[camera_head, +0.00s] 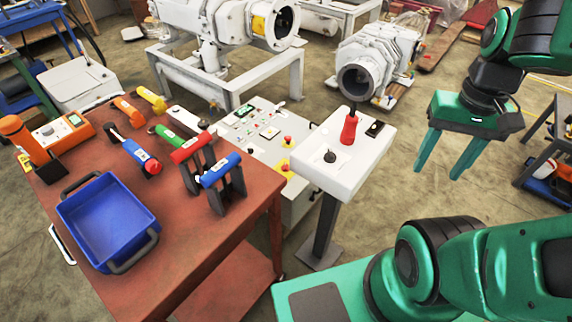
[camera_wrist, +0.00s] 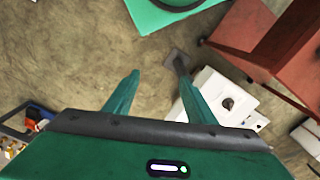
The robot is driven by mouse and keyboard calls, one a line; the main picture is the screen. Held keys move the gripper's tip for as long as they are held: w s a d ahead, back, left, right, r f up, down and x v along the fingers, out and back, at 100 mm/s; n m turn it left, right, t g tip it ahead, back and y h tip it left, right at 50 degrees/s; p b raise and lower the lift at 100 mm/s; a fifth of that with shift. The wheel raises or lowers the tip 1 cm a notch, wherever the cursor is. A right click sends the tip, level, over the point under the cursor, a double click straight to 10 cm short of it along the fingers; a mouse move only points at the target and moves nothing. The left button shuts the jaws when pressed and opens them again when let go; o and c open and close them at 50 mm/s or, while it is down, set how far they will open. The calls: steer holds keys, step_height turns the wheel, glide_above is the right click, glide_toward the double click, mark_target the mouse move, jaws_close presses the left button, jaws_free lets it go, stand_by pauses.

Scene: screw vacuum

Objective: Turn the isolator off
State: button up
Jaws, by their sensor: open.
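A white control box (camera_head: 326,173) stands on a dark post. On its top are a red upright handle (camera_head: 348,129), a round black knob (camera_head: 330,156) and a small dark plate (camera_head: 375,128). I cannot tell for sure which of these is the isolator. My gripper (camera_head: 437,174) is open and empty, in the air to the right of the box and apart from it, fingers pointing down. In the wrist view the white box (camera_wrist: 240,115) lies to the right, partly behind the right finger; its dark knob (camera_wrist: 228,103) shows. The red handle is not seen there.
A red-brown table (camera_head: 225,235) at left carries a blue bin (camera_head: 107,222), several coloured-handled tools and an orange device (camera_head: 62,130). Behind the box are a control panel (camera_head: 262,128) with red buttons and a white pump (camera_head: 372,65). Open floor surrounds my gripper.

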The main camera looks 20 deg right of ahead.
steer(key=w+a+n+t+h, duration=0.1)
steer(key=w+a, duration=0.2)
steer(key=w, duration=0.5)
steer(key=w+a+n+t, duration=0.1)
steer(key=w+a, duration=0.1)
steer(key=w, duration=0.7)
steer(key=m+g+y, duration=0.1)
steer(key=m+g, duration=0.1)
steer(key=m, duration=1.3)
glide_above(286, 165)
step_height(286, 165, down, 37)
step_height(286, 165, down, 11)
steer(key=shift+w+f, duration=0.15)
steer(key=shift+c, duration=0.6)
